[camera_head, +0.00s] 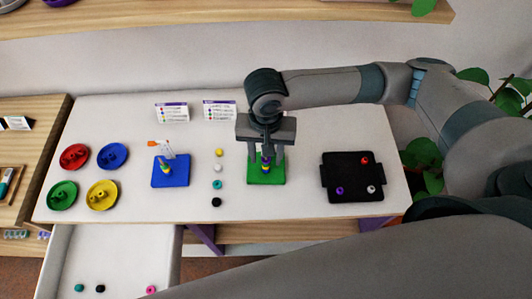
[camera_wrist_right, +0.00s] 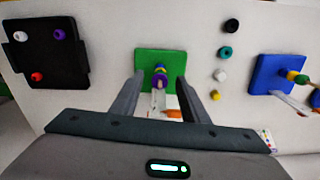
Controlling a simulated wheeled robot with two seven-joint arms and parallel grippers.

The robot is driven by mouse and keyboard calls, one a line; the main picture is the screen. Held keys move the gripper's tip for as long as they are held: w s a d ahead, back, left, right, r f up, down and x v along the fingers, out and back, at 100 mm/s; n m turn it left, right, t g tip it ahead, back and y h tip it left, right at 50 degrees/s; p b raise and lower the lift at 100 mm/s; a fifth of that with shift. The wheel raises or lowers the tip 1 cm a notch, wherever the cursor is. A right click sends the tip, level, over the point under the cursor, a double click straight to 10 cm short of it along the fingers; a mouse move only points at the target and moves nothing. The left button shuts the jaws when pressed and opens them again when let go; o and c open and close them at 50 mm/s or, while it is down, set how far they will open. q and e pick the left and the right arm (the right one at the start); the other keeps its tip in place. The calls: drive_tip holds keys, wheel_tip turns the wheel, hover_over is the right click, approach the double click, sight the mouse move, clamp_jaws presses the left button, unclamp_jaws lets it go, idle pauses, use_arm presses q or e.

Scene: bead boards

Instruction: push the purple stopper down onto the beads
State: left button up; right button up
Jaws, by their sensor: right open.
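The green board (camera_head: 279,178) stands near the middle of the table with an upright peg stacked with beads (camera_head: 266,167). In the right wrist view a purple piece, which looks like the stopper (camera_wrist_right: 160,83), sits on this peg, with yellow and blue beads (camera_wrist_right: 160,68) beside it. Whether the purple piece touches the beads is unclear. My right gripper (camera_head: 266,154) is above the green board, pointing down. Its fingers (camera_wrist_right: 160,92) are apart, one on each side of the peg, and appear to hold nothing. My left gripper is out of view.
A blue board (camera_head: 158,181) with a beaded peg stands left, past a column of loose beads (camera_head: 217,184). A black tray (camera_head: 352,179) with small pieces lies right. Several coloured dishes (camera_head: 103,195) are far left. Two cards (camera_head: 220,110) stand behind.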

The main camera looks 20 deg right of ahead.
drive_tip(key=shift+r, duration=0.1)
drive_tip(key=shift+r+p, duration=0.65)
drive_tip(key=shift+p, duration=0.2)
wheel_tip(320, 180, up, 5)
drive_tip(key=p, duration=0.5)
drive_tip(key=shift+r, duration=0.1)
wheel_tip(320, 180, up, 11)
drive_tip(key=shift+s+a+f, duration=0.1)
drive_tip(key=shift+s+f, duration=0.05)
drive_tip(key=shift+f, duration=0.1)
idle(0.7)
